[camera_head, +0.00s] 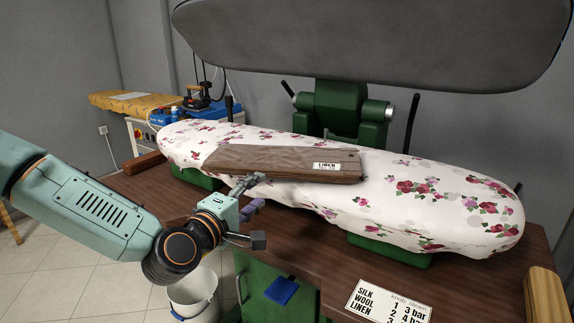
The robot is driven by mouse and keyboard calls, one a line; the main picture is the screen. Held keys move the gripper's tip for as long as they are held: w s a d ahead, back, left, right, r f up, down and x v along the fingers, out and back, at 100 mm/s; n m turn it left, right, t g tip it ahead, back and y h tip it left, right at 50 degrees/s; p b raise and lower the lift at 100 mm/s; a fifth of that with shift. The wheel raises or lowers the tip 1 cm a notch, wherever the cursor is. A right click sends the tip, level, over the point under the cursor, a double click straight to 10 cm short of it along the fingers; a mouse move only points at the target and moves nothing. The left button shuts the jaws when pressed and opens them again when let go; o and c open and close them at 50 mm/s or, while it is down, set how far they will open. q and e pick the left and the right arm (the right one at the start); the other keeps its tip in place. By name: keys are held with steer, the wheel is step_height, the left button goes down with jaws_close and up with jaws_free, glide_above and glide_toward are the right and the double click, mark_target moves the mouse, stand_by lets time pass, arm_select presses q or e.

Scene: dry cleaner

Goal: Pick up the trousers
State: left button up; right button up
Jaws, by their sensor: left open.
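The trousers (270,160) are brown and folded flat. They lie on the floral-covered pressing board (440,205) in the middle of the view. A white label reading LINEN (328,167) sits on their right part. My left gripper (256,212) is at the near edge of the board, just in front of the trousers' near edge. Its fingers are spread and hold nothing. One finger reaches up close to the trousers' edge; I cannot tell whether it touches. My right gripper is not in the view.
A large grey upper press plate (380,45) hangs above the board on a green mount (345,110). A sign with silk, wool and linen settings (388,302) lies on the brown table (325,255). A white bucket (193,292) stands below. An iron (197,97) is behind left.

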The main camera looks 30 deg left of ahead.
mark_target(264, 168)
arm_select(q)
steer(key=shift+n, duration=0.4)
steer(key=w+b, duration=0.1)
steer(key=w, duration=0.1)
steer(key=w+a+b, duration=0.1)
steer(key=w, duration=0.1)
steer(key=w+a+b, duration=0.1)
steer(key=w+b, duration=0.1)
steer(key=w, duration=0.1)
steer(key=shift+w+a+r, duration=0.1)
steer(key=shift+a+r, duration=0.05)
steer(key=shift+r, duration=0.15)
steer(key=shift+w+a+f, duration=0.1)
steer(key=shift+w+a, duration=0.3)
steer(key=shift+d, duration=0.3)
steer(key=shift+a, duration=0.2)
steer(key=c, duration=0.6)
steer(key=shift+d, duration=0.15)
jaws_close()
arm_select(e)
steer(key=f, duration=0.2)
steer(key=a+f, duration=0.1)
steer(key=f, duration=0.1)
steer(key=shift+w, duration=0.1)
